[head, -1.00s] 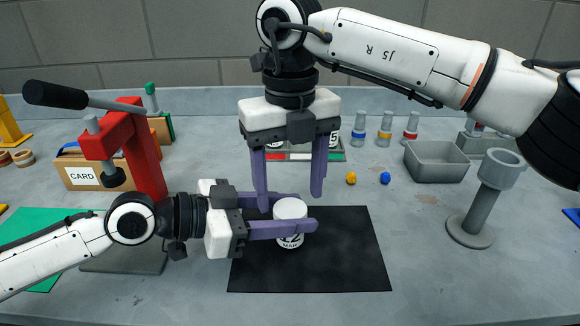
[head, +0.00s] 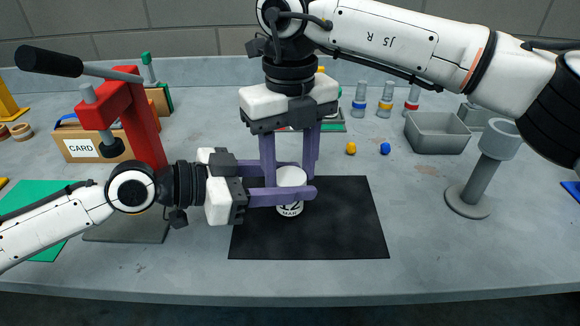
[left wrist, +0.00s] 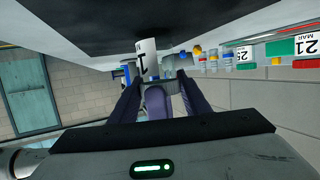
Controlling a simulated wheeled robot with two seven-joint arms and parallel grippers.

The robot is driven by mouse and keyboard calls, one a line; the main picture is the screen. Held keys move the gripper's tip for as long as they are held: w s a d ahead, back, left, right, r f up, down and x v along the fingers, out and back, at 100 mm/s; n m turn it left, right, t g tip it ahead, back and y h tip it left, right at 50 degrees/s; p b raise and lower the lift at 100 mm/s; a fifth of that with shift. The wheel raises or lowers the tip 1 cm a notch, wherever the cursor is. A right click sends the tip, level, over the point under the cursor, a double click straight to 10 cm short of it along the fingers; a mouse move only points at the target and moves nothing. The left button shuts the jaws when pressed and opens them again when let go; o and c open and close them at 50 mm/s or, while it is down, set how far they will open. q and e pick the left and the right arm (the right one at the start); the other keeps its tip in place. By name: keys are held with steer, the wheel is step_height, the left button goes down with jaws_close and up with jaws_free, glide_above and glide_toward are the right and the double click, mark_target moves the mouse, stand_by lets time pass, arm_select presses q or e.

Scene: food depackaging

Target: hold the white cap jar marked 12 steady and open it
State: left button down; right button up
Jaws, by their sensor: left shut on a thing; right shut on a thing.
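The jar (head: 289,209) is white, marked 12, and stands upright on a black mat (head: 345,225). Its white cap (head: 291,176) is on top. My left gripper (head: 298,187) reaches in level from the left and is shut on the jar's body, one finger across its front. My right gripper (head: 290,177) points down from above and is shut on the cap, a finger on either side. In the left wrist view the jar (left wrist: 148,58) shows beyond my left fingers, with part of its number visible. The far side of the cap is hidden.
A red press (head: 142,125) with a black handle stands left, by a card box (head: 90,147). A grey bin (head: 437,132) and a grey stand (head: 480,180) are at right. Yellow (head: 351,148) and blue (head: 385,148) pieces lie behind the mat. The mat's right side is clear.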

arm_select(q)
steer(key=shift+s, duration=0.1)
arm_select(e)
steer(key=n, duration=0.2)
steer(key=shift+n, duration=0.3)
arm_select(q)
steer(key=shift+f, duration=0.1)
arm_select(e)
steer(key=o, duration=1.2)
steer(key=shift+r, duration=0.1)
steer(key=shift+r, duration=2.15)
arm_select(q)
steer(key=c, duration=0.9)
jaws_free()
